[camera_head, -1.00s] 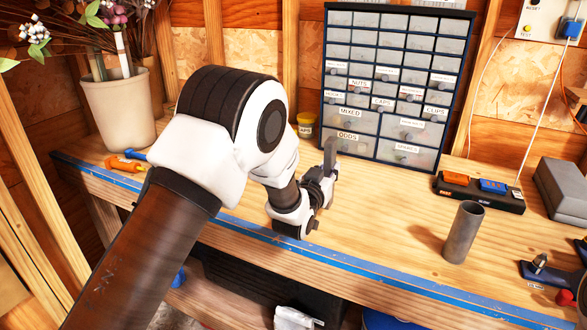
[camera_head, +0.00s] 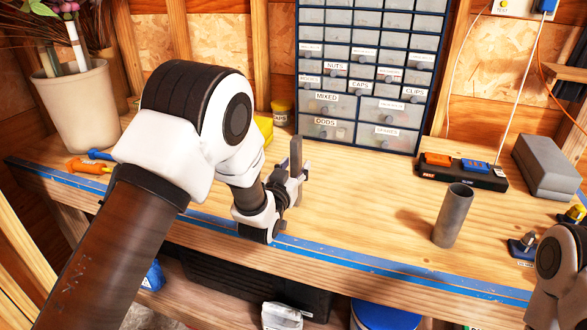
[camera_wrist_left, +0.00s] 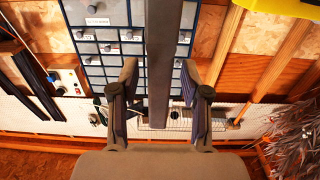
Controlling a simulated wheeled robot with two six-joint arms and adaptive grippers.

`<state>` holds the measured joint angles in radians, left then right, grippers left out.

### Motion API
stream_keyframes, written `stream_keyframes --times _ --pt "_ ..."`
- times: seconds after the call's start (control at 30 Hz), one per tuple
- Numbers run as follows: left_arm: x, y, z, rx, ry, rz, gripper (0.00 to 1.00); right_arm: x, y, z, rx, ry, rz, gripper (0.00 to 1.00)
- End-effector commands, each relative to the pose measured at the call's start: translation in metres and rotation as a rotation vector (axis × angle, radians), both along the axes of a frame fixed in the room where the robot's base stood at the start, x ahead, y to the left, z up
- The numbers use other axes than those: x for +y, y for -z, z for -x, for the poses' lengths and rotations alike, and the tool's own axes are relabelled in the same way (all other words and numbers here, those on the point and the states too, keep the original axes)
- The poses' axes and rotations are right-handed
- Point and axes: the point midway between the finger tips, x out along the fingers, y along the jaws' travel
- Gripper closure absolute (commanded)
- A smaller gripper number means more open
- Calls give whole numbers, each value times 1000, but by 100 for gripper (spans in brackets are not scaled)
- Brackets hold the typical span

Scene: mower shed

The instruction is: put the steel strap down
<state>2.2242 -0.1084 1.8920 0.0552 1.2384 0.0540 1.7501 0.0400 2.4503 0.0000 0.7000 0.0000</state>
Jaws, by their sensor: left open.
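The steel strap (camera_head: 296,158) is a flat grey bar. In the head view it stands nearly upright at my left gripper (camera_head: 288,187), over the bench behind its blue front edge. In the left wrist view the strap (camera_wrist_left: 159,65) runs down between the two fingers of the left gripper (camera_wrist_left: 160,92), with a gap on each side. The left gripper is open around it. I cannot tell whether the strap's lower end rests on the bench. Part of my right arm shows at the lower right; its gripper is out of view.
The workbench (camera_head: 350,215) is clear right of the strap, up to a standing grey tube (camera_head: 452,215). A labelled drawer cabinet (camera_head: 365,75) stands behind. A power strip (camera_head: 462,171) and a grey box (camera_head: 547,165) are at the right, a plant pot (camera_head: 80,108) at the left.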

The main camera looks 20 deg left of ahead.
Motion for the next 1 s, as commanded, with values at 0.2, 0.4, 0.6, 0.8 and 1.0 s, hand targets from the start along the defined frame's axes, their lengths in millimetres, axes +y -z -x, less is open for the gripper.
stream_keyframes --times 0.2,0.4,0.6,0.8,1.0 --pt "1 3 23 2 0 0 54 0 8 0 0 0 0 52" --pt "2 4 74 2 1 -2 54 0 22 0 0 0 0 52" --pt "4 2 112 1 0 -1 54 0 29 0 0 0 0 52" --pt "4 0 120 -1 0 0 54 0 29 0 0 0 0 52" --pt "4 0 120 -1 0 0 54 0 29 0 0 0 0 52"
